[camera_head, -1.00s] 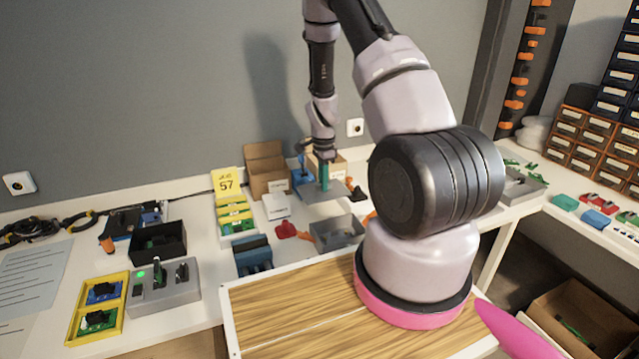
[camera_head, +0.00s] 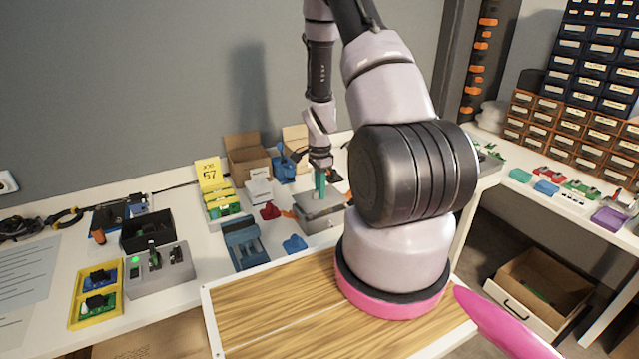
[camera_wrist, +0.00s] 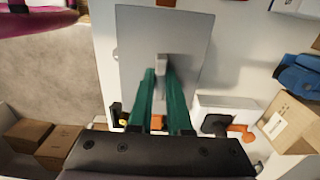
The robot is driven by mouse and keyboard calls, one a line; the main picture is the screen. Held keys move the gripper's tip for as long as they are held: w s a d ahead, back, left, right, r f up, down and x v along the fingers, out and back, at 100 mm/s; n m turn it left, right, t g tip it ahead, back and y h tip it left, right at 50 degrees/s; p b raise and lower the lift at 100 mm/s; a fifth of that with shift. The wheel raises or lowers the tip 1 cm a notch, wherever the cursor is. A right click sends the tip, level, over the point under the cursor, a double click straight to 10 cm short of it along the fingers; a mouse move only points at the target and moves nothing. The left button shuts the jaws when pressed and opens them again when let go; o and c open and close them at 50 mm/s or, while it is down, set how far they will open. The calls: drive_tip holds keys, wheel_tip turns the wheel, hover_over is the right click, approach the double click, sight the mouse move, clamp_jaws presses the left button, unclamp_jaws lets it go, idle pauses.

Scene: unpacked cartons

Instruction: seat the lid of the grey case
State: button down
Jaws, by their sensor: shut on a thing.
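My gripper (camera_head: 320,187) has green fingers and is shut on the upright tab of the lid, a flat grey plate (camera_head: 316,203). In the wrist view the lid (camera_wrist: 192,38) hangs from the fingertips (camera_wrist: 162,78) and hides what is under it. In the head view the grey case (camera_head: 318,223) stands on the white bench directly below the lid. The lid covers the case's opening and looks roughly level. I cannot tell whether it rests fully on the rim or is slightly above it.
A red part (camera_head: 270,211) and a blue part (camera_head: 295,244) lie left of the case. A slate-blue tray (camera_head: 246,245) stands farther left. Open cartons (camera_head: 246,158) and a blue object (camera_head: 284,168) stand behind. The wooden top (camera_head: 270,310) in front is clear.

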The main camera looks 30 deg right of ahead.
drive_tip(key=shift+f, duration=0.3)
drive_tip(key=shift+f, duration=1.05)
drive_tip(key=c, duration=0.8)
unclamp_jaws()
wheel_tip(320, 180, up, 11)
drive_tip(key=shift+f, duration=0.1)
